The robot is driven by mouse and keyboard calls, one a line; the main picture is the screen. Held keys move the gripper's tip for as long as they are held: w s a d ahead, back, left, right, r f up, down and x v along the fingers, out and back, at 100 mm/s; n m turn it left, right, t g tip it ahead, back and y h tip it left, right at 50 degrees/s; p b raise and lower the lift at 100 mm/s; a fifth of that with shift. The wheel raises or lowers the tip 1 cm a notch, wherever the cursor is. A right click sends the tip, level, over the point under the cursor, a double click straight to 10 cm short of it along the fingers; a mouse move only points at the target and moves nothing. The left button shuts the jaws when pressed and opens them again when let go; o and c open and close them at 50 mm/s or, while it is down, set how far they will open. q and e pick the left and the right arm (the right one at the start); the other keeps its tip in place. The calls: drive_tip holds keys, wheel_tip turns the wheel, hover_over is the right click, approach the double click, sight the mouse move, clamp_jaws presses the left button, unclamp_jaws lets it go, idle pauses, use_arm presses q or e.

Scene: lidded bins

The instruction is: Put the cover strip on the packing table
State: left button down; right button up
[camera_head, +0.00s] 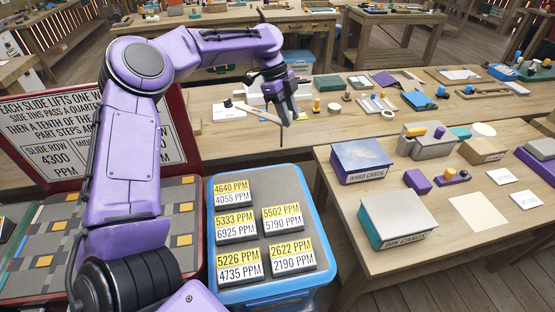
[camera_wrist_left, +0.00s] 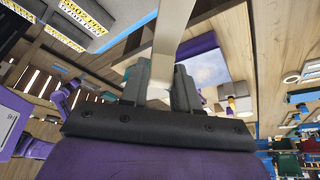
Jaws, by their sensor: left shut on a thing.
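My left gripper (camera_head: 283,112) hangs over the long wooden table (camera_head: 222,142) at the back. It also shows in the left wrist view (camera_wrist_left: 162,88), its fingers shut on a pale flat strip (camera_wrist_left: 176,32), which I take as the cover strip. In the head view a pale thin length (camera_head: 257,112) runs leftward from the fingers; I cannot tell its full extent. A second wooden table (camera_head: 365,233) stands at the right. No sign shows which one is the packing table. My right gripper is not in view.
A blue-rimmed bin (camera_head: 322,207) with several number-labelled blocks stands in front. A dark red lidded case (camera_head: 190,112) is at the left.

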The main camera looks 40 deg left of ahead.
use_arm(q)
drive_tip(key=f, duration=0.1)
drive_tip(key=f+b, duration=0.1)
drive_tip(key=f, duration=0.1)
drive_tip(key=shift+w, duration=0.4)
wheel_tip(320, 180, down, 4)
drive_tip(key=r+b, duration=0.1)
drive_tip(key=b, duration=0.4)
drive_tip(key=p, duration=0.1)
hover_over(308, 205)
drive_tip(key=a, duration=0.2)
drive_tip(key=f, duration=1.1)
drive_tip(key=shift+s+d+f, duration=0.15)
drive_tip(key=shift+s, duration=0.05)
wheel_tip(308, 205, down, 2)
drive_tip(key=shift+w+f, duration=0.1)
drive_tip(key=shift+f, duration=0.05)
drive_tip(key=c, duration=1.2)
unclamp_jaws()
drive_tip(key=shift+f, duration=0.1)
drive_tip(key=shift+c, duration=0.2)
drive_tip(key=shift+o, duration=0.7)
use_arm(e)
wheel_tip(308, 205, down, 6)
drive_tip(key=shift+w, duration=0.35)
